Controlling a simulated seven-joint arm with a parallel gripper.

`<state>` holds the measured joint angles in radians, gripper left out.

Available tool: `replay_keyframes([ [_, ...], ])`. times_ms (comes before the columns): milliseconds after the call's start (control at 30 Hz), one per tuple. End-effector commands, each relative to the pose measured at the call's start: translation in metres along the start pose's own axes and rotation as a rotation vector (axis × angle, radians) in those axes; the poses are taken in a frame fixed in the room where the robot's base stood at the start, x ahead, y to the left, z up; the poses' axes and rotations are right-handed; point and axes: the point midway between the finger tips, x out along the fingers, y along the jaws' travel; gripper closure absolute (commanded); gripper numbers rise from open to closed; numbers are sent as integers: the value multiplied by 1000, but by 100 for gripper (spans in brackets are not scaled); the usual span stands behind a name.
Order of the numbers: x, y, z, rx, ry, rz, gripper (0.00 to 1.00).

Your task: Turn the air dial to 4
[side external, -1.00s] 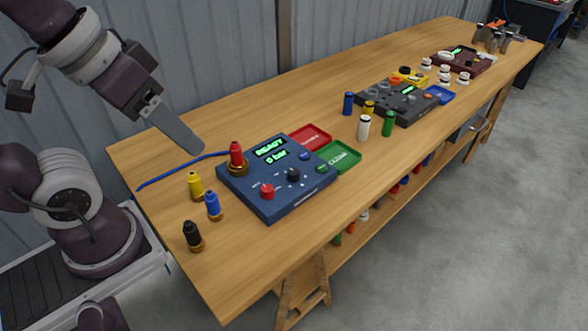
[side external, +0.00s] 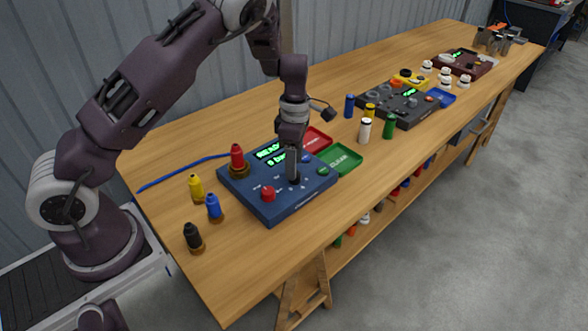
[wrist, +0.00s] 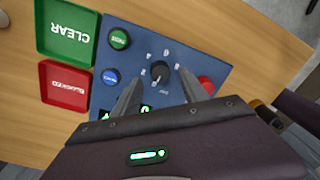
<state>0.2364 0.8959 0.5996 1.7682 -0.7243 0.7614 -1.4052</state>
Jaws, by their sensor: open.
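The air dial is a small black knob (wrist: 160,72) on the blue control box (side external: 272,208), with small pale figures around it. In the wrist view its pale pointer mark faces down toward the display; I cannot read which figure it meets. My gripper (side external: 292,178) points down over the dial. In the wrist view its two open fingers (wrist: 164,82) stand to either side of the knob's near side; I cannot tell if they touch it.
A red knob (side external: 268,194) sits close beside the dial, and blue (wrist: 110,76) and green (wrist: 119,39) buttons lie on the other side. Red (wrist: 64,85) and green (wrist: 67,31) trays adjoin the box. A tall red connector (side external: 237,158) stands at its back left corner.

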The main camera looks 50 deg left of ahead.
Motion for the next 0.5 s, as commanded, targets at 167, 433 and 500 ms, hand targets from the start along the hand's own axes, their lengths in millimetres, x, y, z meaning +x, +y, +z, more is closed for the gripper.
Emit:
replay_keyframes([
  [167,24,-1,0,1,1,-2,49],
  [433,27,0,0,2,0,0,49],
  [500,27,0,0,2,0,0,60],
])
